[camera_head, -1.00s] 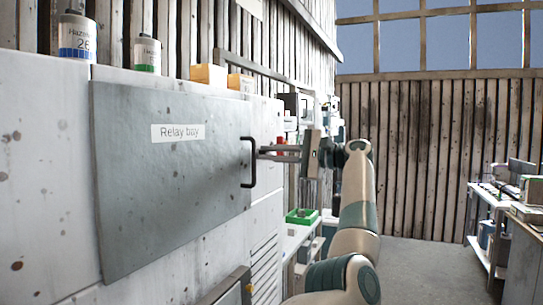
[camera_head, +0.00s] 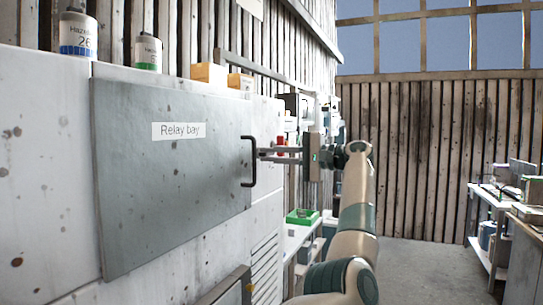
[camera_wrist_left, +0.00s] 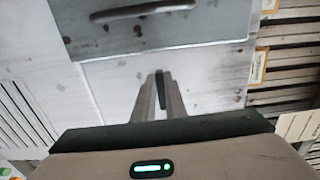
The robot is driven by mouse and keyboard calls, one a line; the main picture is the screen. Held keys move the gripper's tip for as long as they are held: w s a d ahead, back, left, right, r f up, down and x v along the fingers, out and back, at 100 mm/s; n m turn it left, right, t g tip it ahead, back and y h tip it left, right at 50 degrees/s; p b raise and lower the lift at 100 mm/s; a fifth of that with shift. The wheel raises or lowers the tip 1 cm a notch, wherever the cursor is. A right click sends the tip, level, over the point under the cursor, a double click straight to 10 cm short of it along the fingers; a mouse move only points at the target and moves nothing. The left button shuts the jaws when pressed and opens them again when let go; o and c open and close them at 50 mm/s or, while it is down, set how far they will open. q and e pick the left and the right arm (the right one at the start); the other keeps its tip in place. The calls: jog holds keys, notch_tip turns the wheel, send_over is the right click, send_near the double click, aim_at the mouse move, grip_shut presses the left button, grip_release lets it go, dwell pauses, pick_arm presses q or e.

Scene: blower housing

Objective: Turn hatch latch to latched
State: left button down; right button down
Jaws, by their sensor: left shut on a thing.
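The grey hatch (camera_head: 175,190) labelled "Relay bay" lies flat against the white housing (camera_head: 40,180), with a black handle (camera_head: 249,162) at its right edge. My left gripper (camera_head: 262,154) is just right of the handle, pointing at the housing face. In the left wrist view its two fingers (camera_wrist_left: 160,82) are closed on a small dark piece, the hatch latch (camera_wrist_left: 159,77), just beyond the hatch edge. The fingers hide most of the latch, so its angle is hard to tell. The hatch also shows in the wrist view (camera_wrist_left: 160,34). My right gripper is not in view.
Cans (camera_head: 77,37) and small wooden boxes (camera_head: 208,73) stand on top of the housing. A green tray (camera_head: 301,217) sits on a bench behind my arm. Another bench (camera_head: 490,215) stands at the far right. The floor between is clear.

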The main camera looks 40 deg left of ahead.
pick_arm(q)
jog(key=c, duration=1.8)
grip_release()
jog(key=shift+f, duration=0.1)
jog(key=shift+d, duration=0.15)
jog(key=shift+w+d, duration=0.25)
jog(key=shift+d, duration=0.25)
jog(key=p+v, duration=0.2)
jog(key=v, duration=1.4)
jog(key=shift+p, duration=0.35)
